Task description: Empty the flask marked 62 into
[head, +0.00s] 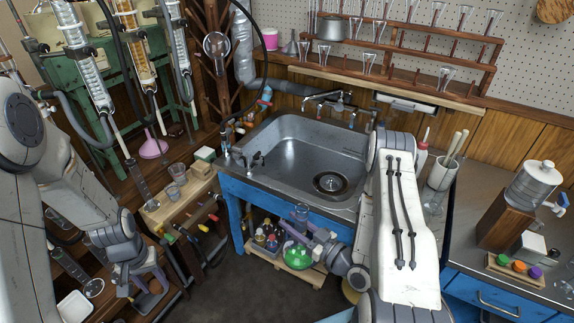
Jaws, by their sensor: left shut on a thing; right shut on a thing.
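A round flask with green liquid (297,256) and a clear neck is in front of the blue sink cabinet, low in the head view. My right gripper (307,234) is shut on it at the neck, coming in from the right. I cannot read any mark on the flask. My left gripper (141,283) is low at the left, by the wooden bench. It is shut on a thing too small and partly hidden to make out.
The metal sink (302,155) lies behind the flask. Bottles stand on a low wooden crate (262,254) under it. Glass beakers (174,192) stand on a small wooden bench at left. Condensers (82,65) hang on a green frame. Dark floor is open in front.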

